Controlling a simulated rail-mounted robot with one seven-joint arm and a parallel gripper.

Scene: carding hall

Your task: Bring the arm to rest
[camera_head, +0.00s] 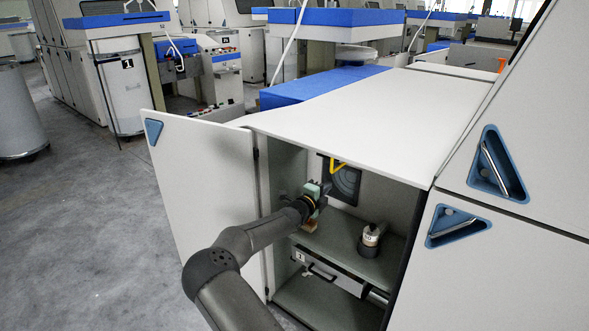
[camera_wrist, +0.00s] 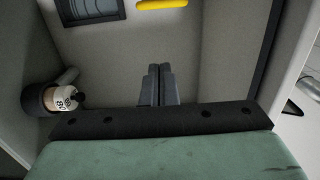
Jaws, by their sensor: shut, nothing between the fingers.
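My gripper (camera_head: 318,190) is at the open front of a grey cabinet, above its upper shelf (camera_head: 345,243). In the wrist view its two dark fingers (camera_wrist: 155,84) are together with nothing between them. My dark arm reaches in from the lower left, past the open cabinet door (camera_head: 195,190). A small white-labelled bottle (camera_head: 371,234) stands in a dark round holder (camera_head: 367,250) on the shelf, right of my gripper and apart from it. In the wrist view the bottle (camera_wrist: 66,98) shows at the left.
A yellow bar (camera_head: 338,165) hangs under the cabinet top (camera_head: 370,115), close to my gripper; it also shows in the wrist view (camera_wrist: 162,4). A small tan block (camera_head: 309,226) lies below my gripper. Closed panels with blue triangular handles (camera_head: 497,165) stand right. Open floor (camera_head: 70,225) lies left.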

